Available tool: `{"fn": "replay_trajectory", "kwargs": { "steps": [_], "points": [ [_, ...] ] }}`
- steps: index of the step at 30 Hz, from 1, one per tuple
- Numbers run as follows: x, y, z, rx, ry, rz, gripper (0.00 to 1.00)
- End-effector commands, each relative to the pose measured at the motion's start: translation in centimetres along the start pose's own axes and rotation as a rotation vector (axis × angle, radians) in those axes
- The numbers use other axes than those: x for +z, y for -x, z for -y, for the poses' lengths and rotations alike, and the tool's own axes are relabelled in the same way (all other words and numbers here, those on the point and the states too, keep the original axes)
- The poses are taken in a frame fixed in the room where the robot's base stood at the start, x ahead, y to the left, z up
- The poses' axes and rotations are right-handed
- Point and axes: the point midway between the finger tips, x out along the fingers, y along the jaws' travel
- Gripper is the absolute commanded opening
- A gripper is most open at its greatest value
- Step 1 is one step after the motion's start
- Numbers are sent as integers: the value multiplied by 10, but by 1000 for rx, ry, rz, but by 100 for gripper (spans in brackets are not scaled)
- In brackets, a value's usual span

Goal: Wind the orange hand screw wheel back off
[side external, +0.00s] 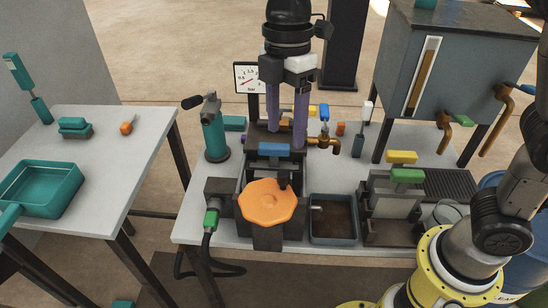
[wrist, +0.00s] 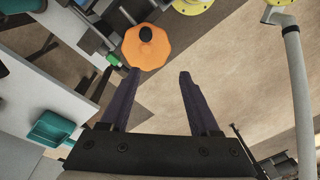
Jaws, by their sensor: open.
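The orange hand screw wheel (side external: 267,202) is an octagonal disc on the front of the dark press (side external: 245,195) at the middle table's front edge. A dark knob shows on it. In the wrist view the wheel (wrist: 147,47) lies beyond the fingertips, slightly left of centre, with its dark knob facing up in the picture. My gripper (side external: 285,145) has two purple fingers pointing down over the press, behind the wheel in the side view. In the wrist view my gripper (wrist: 157,75) is open, with nothing between the fingers. The fingers are apart from the wheel.
A green-ended hose (side external: 211,220) joins the press at left. A dark tray (side external: 333,218) stands at right, beside a second fixture with a green block (side external: 407,175). A pressure gauge (side external: 249,78), brass valve (side external: 322,142) and teal pump (side external: 214,135) stand behind. Floor space in front is open.

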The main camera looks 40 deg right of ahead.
Motion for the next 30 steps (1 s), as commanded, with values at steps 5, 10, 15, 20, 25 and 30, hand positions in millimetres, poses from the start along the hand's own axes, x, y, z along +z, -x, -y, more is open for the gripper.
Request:
{"fn": "replay_trajectory", "kwargs": {
  "steps": [5,10,15,20,25,30],
  "points": [
    [-16,-48,39,-351,-551,-82,62],
    [-11,-83,53,-807,-1210,-85,62],
    [14,-103,34,-1395,-1851,-60,62],
    [56,-119,7,-1879,-2176,-104,62],
    [101,-136,-5,2137,2286,242,62],
    [127,-141,-8,2094,2216,304,62]
  ]
}}
